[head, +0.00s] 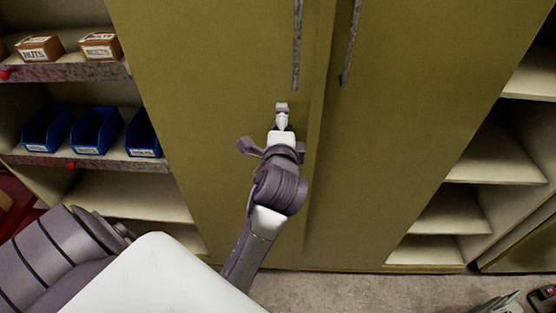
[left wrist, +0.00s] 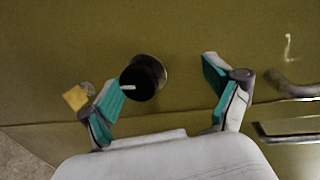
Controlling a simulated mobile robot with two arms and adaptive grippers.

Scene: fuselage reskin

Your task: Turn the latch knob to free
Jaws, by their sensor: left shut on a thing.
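The latch knob (left wrist: 145,76) is dark and round with a short white pointer mark, set in the olive cabinet door (left wrist: 60,50). In the left wrist view my left gripper (left wrist: 163,88) has its teal-padded fingers on either side of the knob, which appears closer to the left finger. The gripper is shut on the knob. In the head view my left gripper (head: 282,108) is against the cabinet door (head: 215,100), below a long door handle (head: 297,45). The knob is hidden there.
A second handle (head: 350,45) is on the neighbouring door. Shelves with blue bins (head: 96,132) and brown boxes (head: 40,48) stand at left. Empty shelves (head: 497,165) are at right. A small yellow piece (left wrist: 75,97) shows beside the left finger.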

